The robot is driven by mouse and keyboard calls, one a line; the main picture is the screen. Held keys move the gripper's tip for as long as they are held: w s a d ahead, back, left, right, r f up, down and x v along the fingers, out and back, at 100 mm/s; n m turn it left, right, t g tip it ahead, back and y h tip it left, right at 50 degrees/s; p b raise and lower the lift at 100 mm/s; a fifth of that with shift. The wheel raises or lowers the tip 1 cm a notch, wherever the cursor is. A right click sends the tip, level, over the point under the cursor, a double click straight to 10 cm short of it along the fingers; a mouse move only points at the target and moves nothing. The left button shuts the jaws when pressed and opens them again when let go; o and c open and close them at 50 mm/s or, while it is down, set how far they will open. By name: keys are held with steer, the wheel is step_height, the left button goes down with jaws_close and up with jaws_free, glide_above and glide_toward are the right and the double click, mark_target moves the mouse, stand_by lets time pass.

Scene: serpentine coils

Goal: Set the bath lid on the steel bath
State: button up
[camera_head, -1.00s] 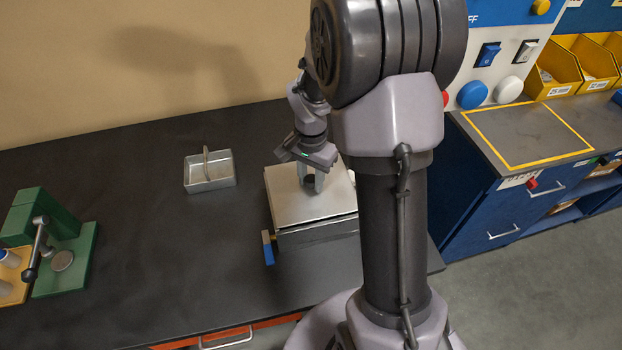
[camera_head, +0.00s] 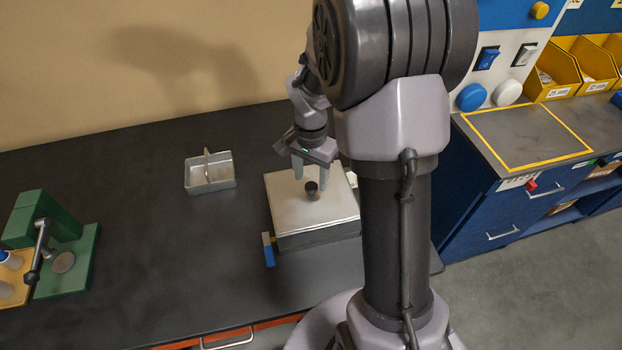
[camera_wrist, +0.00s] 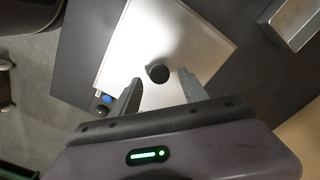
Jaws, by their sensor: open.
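The bath lid (camera_head: 290,204) is a flat silvery plate with a dark round knob (camera_head: 311,188) near its middle. It lies on top of the steel bath (camera_head: 300,241), whose front side and blue tap handle (camera_head: 268,256) show below it. In the wrist view the lid (camera_wrist: 185,40) and its knob (camera_wrist: 158,73) appear just ahead of the fingertips. My gripper (camera_head: 312,176) is open and empty, above and slightly behind the knob, apart from it. The wrist view shows its two fingers (camera_wrist: 160,85) spread wide. My arm hides the bath's right side.
A small metal tray with a handle (camera_head: 222,184) stands left of the bath. A green press (camera_head: 70,248) stands at the far left of the dark bench. Right of my arm is a blue cabinet with a yellow-outlined top (camera_head: 480,142).

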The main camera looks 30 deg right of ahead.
mark_target(311, 186)
step_height(311, 186, up, 10)
steer(key=p, duration=0.2)
steer(key=s+a+r+n+t, duration=0.3)
steer(key=s+a+r, duration=0.3)
steer(key=a+r, duration=0.3)
steer(key=s+a+r+n+t+y, duration=0.2)
steer(key=s+a+n, duration=0.2)
steer(key=s+a, duration=0.3)
steer(key=s, duration=0.4)
steer(key=shift+s+a+r+n+t, duration=0.2)
steer(key=shift+r+n+t, duration=0.1)
steer(key=shift+n+t, duration=0.1)
